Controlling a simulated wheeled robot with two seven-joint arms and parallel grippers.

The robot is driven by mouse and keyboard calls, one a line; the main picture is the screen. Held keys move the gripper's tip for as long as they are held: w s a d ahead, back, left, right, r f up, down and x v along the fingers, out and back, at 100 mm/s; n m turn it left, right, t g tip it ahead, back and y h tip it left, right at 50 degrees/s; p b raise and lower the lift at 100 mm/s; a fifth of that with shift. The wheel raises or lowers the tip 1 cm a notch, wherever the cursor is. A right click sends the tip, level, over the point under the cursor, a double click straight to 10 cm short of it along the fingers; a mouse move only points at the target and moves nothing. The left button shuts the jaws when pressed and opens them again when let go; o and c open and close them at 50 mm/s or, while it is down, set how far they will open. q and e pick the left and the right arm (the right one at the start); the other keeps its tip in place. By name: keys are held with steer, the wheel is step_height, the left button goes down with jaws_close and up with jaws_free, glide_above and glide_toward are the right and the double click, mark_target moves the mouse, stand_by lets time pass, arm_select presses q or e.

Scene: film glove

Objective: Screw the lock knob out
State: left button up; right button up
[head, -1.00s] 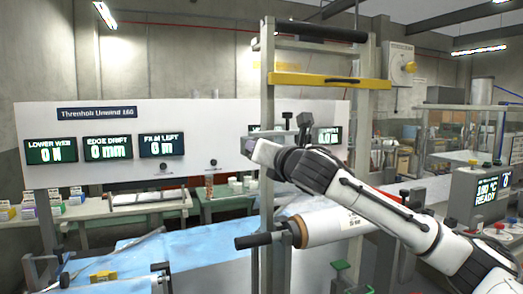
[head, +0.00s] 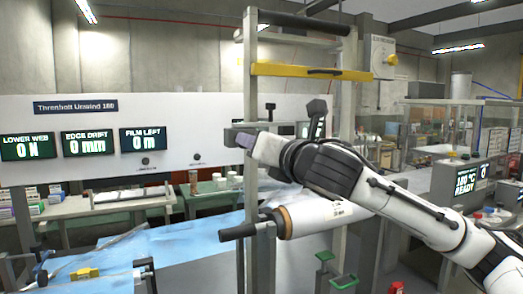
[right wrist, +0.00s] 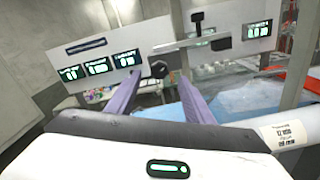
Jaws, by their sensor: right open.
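Two small round black knobs, a left one (head: 145,160) and a right one (head: 197,157), sit on the white panel (head: 215,120) in the head view. I cannot tell which is the lock knob. My right gripper (head: 241,141) is in front of the upright frame, right of both knobs in that view. In the right wrist view its purple fingers (right wrist: 158,76) are apart with nothing held. A dark round knob (right wrist: 159,69) shows between the fingertips, beyond them; no contact is visible. My left gripper is out of view.
A metal upright frame with a yellow bar (head: 310,72) stands close to my right arm. A film roll (head: 325,217) with a black handle lies below the arm. Blue film (head: 190,238) spreads at lower left. A READY screen (head: 466,181) stands at right.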

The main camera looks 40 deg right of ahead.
steer(key=shift+s+a, duration=0.2)
steer(key=shift+s, duration=0.5)
